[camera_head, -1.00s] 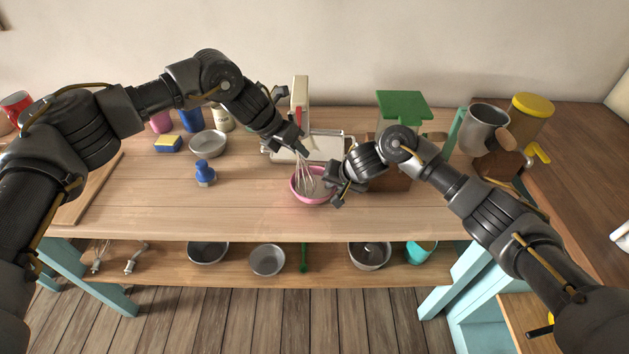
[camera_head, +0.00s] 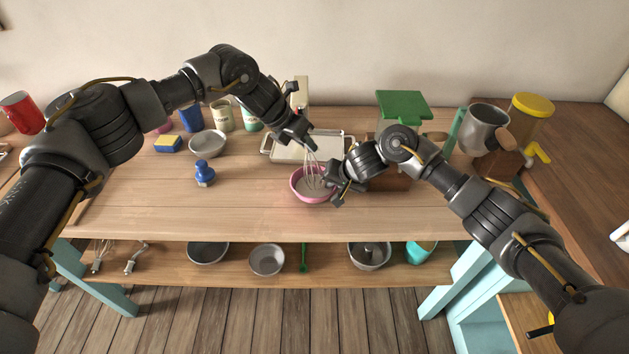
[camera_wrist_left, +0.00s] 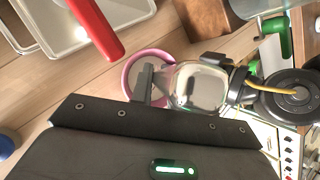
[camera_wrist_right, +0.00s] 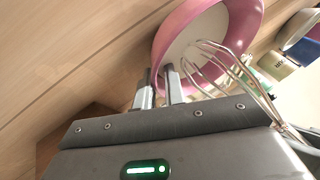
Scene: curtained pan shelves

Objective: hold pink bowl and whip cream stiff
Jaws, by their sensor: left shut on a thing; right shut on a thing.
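The pink bowl (camera_head: 298,191) stands upright near the middle of the table, with pale contents inside. My right gripper (camera_head: 335,183) is at the bowl's right side, shut on its rim. The right wrist view shows its fingers (camera_wrist_right: 160,88) at the wall of the bowl (camera_wrist_right: 172,30). My left gripper (camera_head: 306,143) is above the bowl, shut on the whisk (camera_head: 313,170). The whisk's wire loops point down into the bowl and also show in the right wrist view (camera_wrist_right: 215,65).
A pale tray (camera_head: 305,150) lies just behind the bowl. A green-lidded container (camera_head: 403,105) stands behind my right arm. A blue-knobbed item (camera_head: 204,173) and a metal bowl (camera_head: 208,144) are at left. The table front is clear.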

